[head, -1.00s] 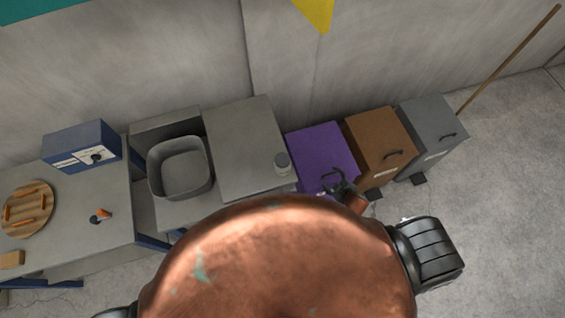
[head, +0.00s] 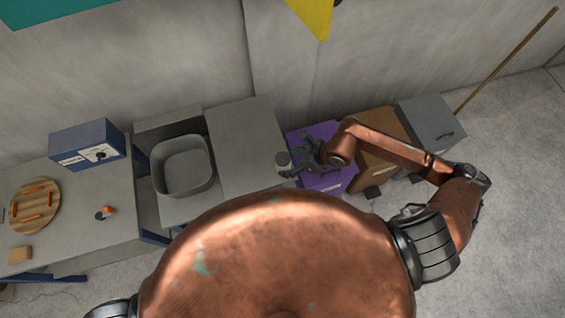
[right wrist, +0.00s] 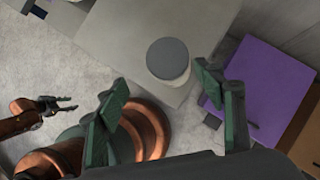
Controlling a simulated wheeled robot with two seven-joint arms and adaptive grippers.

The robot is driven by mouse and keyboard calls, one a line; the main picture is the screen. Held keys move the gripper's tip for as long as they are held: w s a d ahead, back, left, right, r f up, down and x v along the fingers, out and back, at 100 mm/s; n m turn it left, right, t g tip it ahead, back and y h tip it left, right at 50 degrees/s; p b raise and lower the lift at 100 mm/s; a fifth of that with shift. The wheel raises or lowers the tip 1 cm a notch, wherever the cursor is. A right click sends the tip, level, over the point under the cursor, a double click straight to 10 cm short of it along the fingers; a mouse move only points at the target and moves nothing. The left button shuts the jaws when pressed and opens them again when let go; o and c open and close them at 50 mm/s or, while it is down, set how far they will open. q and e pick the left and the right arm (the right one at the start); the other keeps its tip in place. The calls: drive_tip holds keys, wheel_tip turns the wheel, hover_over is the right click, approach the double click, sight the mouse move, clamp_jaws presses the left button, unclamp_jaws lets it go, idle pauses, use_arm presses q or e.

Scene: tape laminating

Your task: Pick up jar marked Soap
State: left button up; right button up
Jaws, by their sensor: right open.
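A pale jar with a grey lid (head: 283,159) stands upright near the front right corner of the grey counter. It also shows in the right wrist view (right wrist: 168,61), seen from above; no label can be read. My right gripper (head: 297,165) is just right of the jar. In the right wrist view its two fingers (right wrist: 160,88) are spread and empty, with the jar just beyond the gap, nearer the right fingertip. My left gripper (right wrist: 60,104) shows small at the left of the right wrist view, its fingers apart and empty, away from the jar.
A grey basin (head: 183,167) is left of the counter (head: 240,135). Purple (head: 318,133), brown (head: 378,124) and grey (head: 428,118) bins stand to the right, under and beside my right arm. The counter behind the jar is clear.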

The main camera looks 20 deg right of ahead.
drive_tip(key=shift+w+d+f, duration=0.15)
drive_tip(key=shift+d+f, duration=0.15)
drive_tip(key=shift+d, duration=0.1)
drive_tip(key=shift+w+a+f, duration=0.1)
drive_tip(key=shift+w+f, duration=0.05)
drive_tip(key=shift+f, duration=0.2)
drive_tip(key=x, duration=0.3)
drive_tip(key=p+x, duration=0.1)
drive_tip(key=x, duration=0.2)
drive_tip(key=shift+w+f, duration=0.3)
drive_tip(key=shift+w, duration=0.05)
